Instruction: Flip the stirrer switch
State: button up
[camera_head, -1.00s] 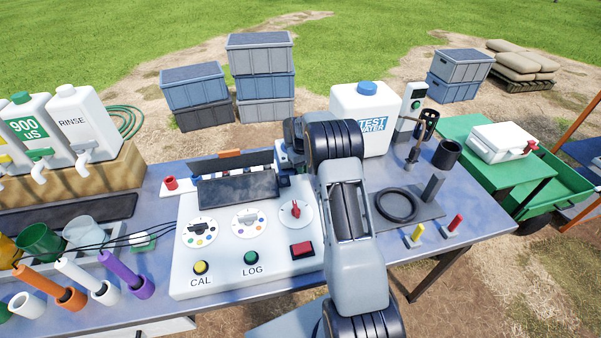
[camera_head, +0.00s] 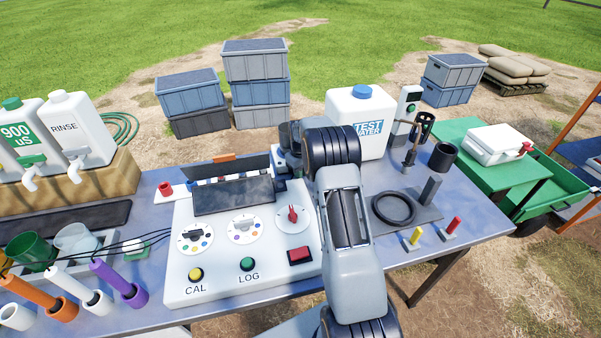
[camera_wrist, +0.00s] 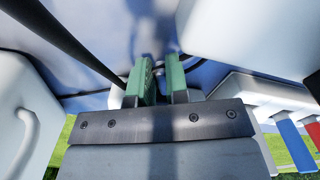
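A white control panel (camera_head: 185,285) on the table has a red rocker switch (camera_head: 300,255) at its front right and a dial with a red pointer (camera_head: 292,214) behind it. Nothing I can read names either as the stirrer switch. My gripper shows in the wrist view (camera_wrist: 161,85): its two green fingers stand apart with an empty gap between them. In the head view my arm reaches over the table just right of the panel and hides the gripper's fingers. I cannot tell what lies straight ahead of the fingers.
A white TEST WATER container (camera_head: 345,105) stands behind my arm. A black ring (camera_head: 376,207), a yellow-topped peg (camera_head: 415,236) and a red-topped peg (camera_head: 453,226) are to the right. Orange, white and purple probes stand at the left. In the wrist view a black rod (camera_wrist: 60,40) crosses the upper left.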

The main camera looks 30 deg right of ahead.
jog(key=o, duration=0.4)
jog(key=shift+r, duration=0.1)
notch_tip(320, 180, up, 14)
jog(key=shift+d+f+b, duration=0.1)
jog(key=shift+f+b, duration=0.05)
jog(key=shift+b, duration=0.4)
dwell(0.4)
jog(key=shift+s+a+r+m+t, duration=0.55)
jog(key=shift+s+a, duration=2.05)
jog(key=shift+s, duration=2.3)
jog(key=shift+s+a+r+m+t, duration=0.6)
jog(key=shift+s+a, duration=1.95)
jog(key=shift+s, duration=2.35)
jog(key=shift+s+a+r+m+t, duration=0.25)
jog(key=shift+s+a+r+t, duration=0.5)
jog(key=shift+s+a, duration=3)
